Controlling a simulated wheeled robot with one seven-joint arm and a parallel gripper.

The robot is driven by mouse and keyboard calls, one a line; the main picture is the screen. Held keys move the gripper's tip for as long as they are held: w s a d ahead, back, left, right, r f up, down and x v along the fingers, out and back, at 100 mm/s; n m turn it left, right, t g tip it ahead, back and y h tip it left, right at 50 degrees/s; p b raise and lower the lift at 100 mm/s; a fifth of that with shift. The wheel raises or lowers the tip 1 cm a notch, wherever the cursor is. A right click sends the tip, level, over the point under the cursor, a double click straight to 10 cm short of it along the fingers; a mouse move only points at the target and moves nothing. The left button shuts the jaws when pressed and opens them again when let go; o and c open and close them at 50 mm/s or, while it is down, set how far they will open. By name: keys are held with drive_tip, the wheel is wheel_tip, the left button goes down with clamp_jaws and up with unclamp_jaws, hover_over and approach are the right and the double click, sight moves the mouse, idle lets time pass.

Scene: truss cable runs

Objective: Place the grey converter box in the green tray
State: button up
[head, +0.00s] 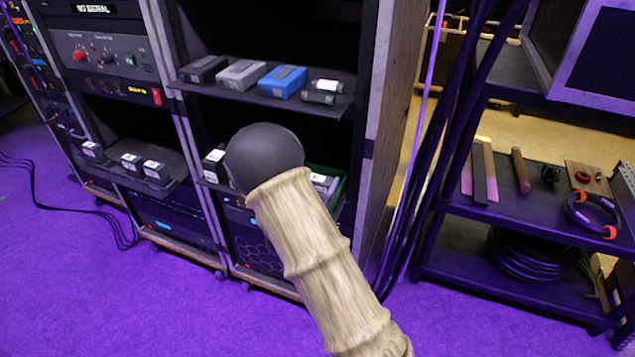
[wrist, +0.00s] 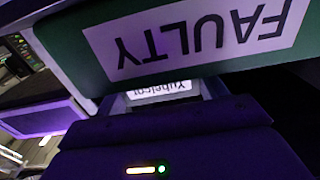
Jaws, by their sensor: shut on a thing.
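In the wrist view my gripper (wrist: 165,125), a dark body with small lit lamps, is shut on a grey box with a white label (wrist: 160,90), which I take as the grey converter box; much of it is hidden. Directly beyond it is the green tray's wall (wrist: 92,55), with a FAULTY label upside down in this picture. In the head view the green tray (head: 341,192) is on the lower rack shelf, partly behind my arm. My arm hides the gripper there. A white-labelled item shows at the tray; I cannot tell whether it is inside.
The upper shelf holds a black box (head: 204,69), another grey box (head: 241,74), a blue box (head: 283,81) and small cylinders (head: 323,91). Black labelled units (head: 143,166) sit on the lower left shelf. A rack post and hanging cables (head: 430,150) stand to the right.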

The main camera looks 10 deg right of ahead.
drive_tip(key=shift+f, duration=0.1)
drive_tip(key=o, duration=1.2)
drive_tip(key=shift+c, duration=0.2)
drive_tip(key=shift+r, duration=0.2)
drive_tip(key=v, duration=1.2)
